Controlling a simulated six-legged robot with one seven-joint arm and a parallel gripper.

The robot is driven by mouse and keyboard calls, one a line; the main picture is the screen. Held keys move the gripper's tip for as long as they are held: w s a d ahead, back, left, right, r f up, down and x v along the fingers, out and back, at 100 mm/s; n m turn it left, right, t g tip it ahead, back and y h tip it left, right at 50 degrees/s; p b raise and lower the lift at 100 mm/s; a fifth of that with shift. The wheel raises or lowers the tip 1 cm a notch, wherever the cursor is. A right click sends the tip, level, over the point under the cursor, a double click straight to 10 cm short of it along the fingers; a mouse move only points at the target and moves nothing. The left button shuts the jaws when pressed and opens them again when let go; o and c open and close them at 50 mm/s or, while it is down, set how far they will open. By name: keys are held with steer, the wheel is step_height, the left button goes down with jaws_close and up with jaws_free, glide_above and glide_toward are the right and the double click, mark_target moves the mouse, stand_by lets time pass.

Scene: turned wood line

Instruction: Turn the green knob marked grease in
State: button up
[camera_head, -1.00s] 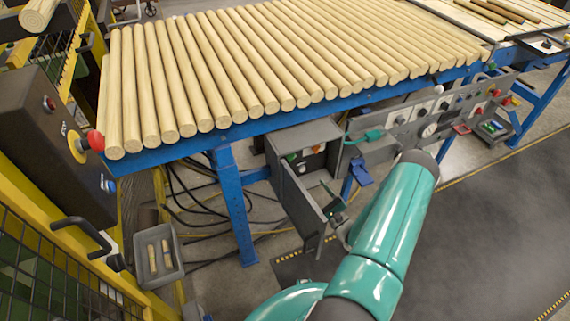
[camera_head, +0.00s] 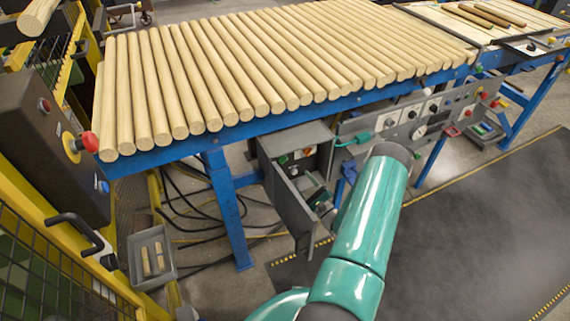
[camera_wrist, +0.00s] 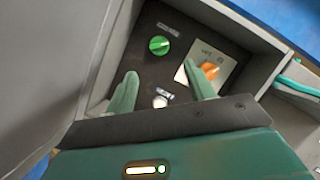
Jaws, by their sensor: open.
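The green knob (camera_wrist: 159,45) is on the dark panel inside an open grey box, beneath a small label too blurred to read. It also shows in the head view (camera_head: 283,160). My gripper (camera_wrist: 161,69) is open and empty, its two green fingers pointing into the box. In the wrist picture the knob appears above and between the fingertips, with no visible contact. An orange knob (camera_wrist: 208,71) on a pale plate is to the right, close to the right fingertip in the picture. A silver round part (camera_wrist: 160,101) shows between the fingers.
The box's grey door (camera_head: 289,207) hangs open on the left of my gripper. A blue-framed table (camera_head: 232,200) bearing pale wooden rods is above and behind. A grey control panel (camera_head: 405,122) is to the right. Dark cables (camera_head: 185,205) hang below the table.

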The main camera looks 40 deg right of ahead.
mark_target(285, 161)
steer(key=x, duration=1)
steer(key=shift+c, duration=0.4)
steer(key=c, duration=0.9)
steer(key=shift+m, duration=0.4)
steer(key=m+h, duration=0.2)
steer(key=m, duration=0.1)
steer(key=shift+a+t, duration=0.15)
steer(key=shift+t, duration=0.15)
steer(key=shift+a+f+m+h, duration=0.1)
steer(key=shift+m+h, duration=0.45)
steer(key=shift+m, duration=0.7)
steer(key=shift+a+m+h, duration=0.1)
steer(key=shift+m+h, duration=0.45)
steer(key=shift+m, duration=0.7)
